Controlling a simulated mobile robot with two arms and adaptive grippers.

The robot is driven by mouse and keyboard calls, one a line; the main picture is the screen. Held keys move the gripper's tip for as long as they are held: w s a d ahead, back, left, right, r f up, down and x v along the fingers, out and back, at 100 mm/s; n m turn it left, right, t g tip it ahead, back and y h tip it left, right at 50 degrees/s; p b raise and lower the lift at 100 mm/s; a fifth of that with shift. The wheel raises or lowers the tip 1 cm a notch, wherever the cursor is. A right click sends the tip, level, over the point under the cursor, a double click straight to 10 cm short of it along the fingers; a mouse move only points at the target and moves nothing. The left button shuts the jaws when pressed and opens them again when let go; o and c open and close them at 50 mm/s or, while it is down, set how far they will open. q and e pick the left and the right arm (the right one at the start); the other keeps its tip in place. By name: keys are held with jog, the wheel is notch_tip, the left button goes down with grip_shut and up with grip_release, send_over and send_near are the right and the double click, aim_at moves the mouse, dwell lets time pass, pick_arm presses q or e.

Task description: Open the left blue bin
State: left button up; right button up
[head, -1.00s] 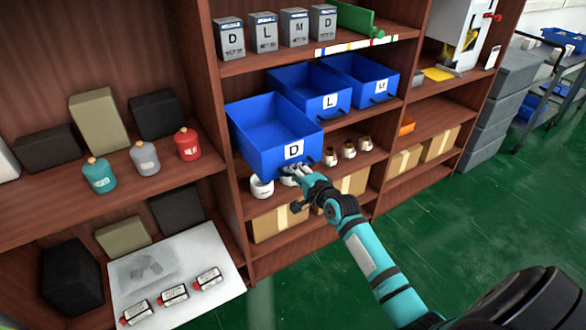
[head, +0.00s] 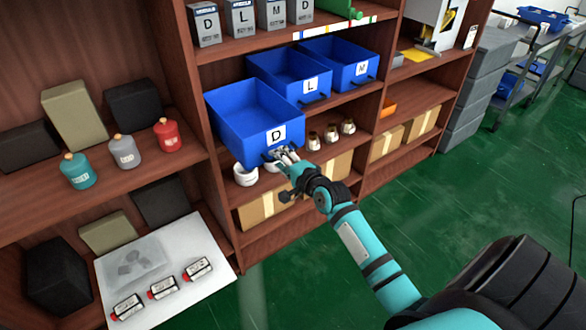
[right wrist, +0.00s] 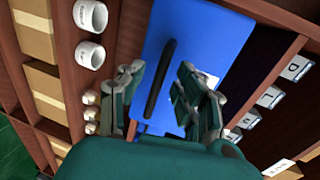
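The left blue bin (head: 250,112), labelled D, sits on the middle shelf and sticks out past its neighbours, its open top showing. My right gripper (head: 281,154) is at its lower front, below the label. In the right wrist view, the bin's blue front (right wrist: 195,38) faces me, with a black handle (right wrist: 160,78) across it. The handle lies between the spread fingers of my right gripper (right wrist: 160,85). A gap shows on each side of the handle, so the gripper is open. My left gripper is not in view.
Blue bins L (head: 286,80) and M (head: 340,62) stand to the right of it. White cups (head: 245,175) and small bottles (head: 332,134) are on the shelf below. Cardboard boxes (head: 262,212) fill the lowest shelf. The green floor (head: 300,280) in front is clear.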

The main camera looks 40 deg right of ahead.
jog(key=v, duration=1)
jog(key=shift+f, duration=0.1)
jog(key=s+a+f+n+g, duration=0.2)
jog(key=s+f+n, duration=0.15)
jog(key=f, duration=0.75)
jog(key=s+a+f+n+g, duration=0.1)
jog(key=s+f+n+g, duration=0.2)
jog(key=f, duration=0.8)
jog(key=s+a+f+n+g, duration=0.2)
jog(key=s+f, duration=0.3)
jog(key=f, duration=0.7)
jog(key=s+a+f+n+g, duration=0.2)
jog(key=s+f+n, duration=0.2)
jog(key=s, duration=0.6)
jog(key=s+a+f+n+g, duration=0.3)
jog(key=s+f, duration=0.5)
jog(key=s, duration=0.3)
jog(key=s+a+f+n+g, duration=0.2)
jog(key=s+f+n, duration=0.3)
jog(key=s, duration=0.6)
jog(key=shift+s+a+f+g, duration=0.15)
jog(key=shift+a+f+g, duration=0.15)
jog(key=shift+f, duration=0.7)
